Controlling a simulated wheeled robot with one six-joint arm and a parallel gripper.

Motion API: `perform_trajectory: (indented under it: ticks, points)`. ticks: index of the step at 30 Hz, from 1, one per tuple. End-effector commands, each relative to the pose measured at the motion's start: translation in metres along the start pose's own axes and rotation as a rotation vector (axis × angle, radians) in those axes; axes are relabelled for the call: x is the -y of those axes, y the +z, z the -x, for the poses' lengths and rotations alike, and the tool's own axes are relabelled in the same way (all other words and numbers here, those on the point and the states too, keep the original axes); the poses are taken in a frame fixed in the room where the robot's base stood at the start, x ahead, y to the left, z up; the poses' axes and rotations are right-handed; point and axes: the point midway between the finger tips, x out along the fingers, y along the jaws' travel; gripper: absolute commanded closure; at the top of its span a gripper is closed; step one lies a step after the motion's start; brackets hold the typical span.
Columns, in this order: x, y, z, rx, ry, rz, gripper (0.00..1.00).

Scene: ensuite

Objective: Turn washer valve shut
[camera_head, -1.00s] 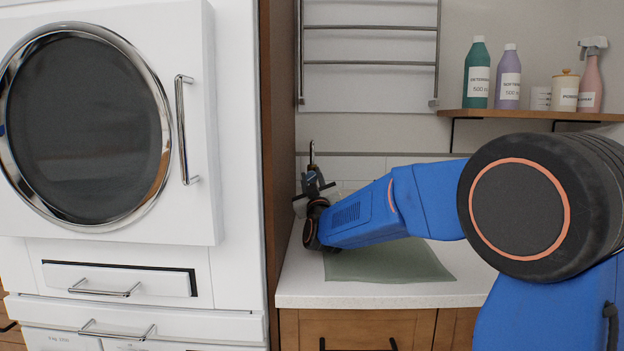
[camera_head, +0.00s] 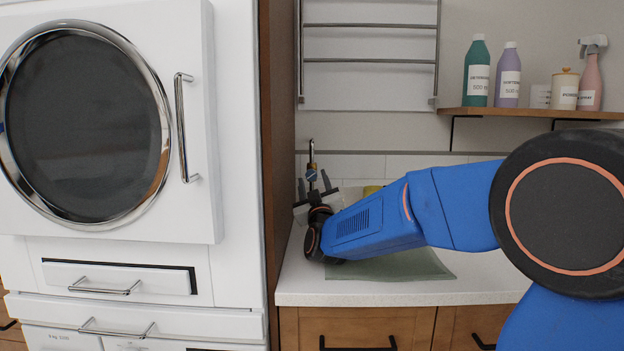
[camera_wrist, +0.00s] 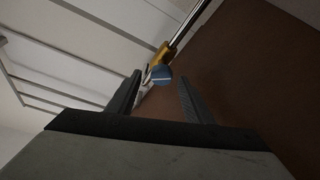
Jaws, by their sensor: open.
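The washer valve has a blue handle (camera_head: 311,174) on an upright pipe at the back wall, beside the brown side panel. My gripper (camera_head: 313,186) is open and empty just in front of and below the valve. In the wrist view the fingers of my gripper (camera_wrist: 160,88) stand either side of the handle's line, with the handle at or just beyond the tips. I cannot tell whether they touch it.
The brown panel (camera_head: 279,130) stands close on the left, next to the white washer (camera_head: 237,150). A green mat (camera_head: 400,267) lies on the white counter (camera_head: 380,292) under my arm. A yellow object (camera_head: 372,190) is partly hidden behind my arm. A towel rail (camera_head: 370,63) hangs above.

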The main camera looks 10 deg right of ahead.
Motion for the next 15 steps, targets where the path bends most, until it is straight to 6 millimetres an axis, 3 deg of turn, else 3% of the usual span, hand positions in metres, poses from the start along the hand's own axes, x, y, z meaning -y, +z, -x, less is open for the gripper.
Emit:
perform_trajectory:
  ticks: [15]
  points:
    - [-0.012,-0.027,0.082,0.002,-0.002,0.0,0.53]
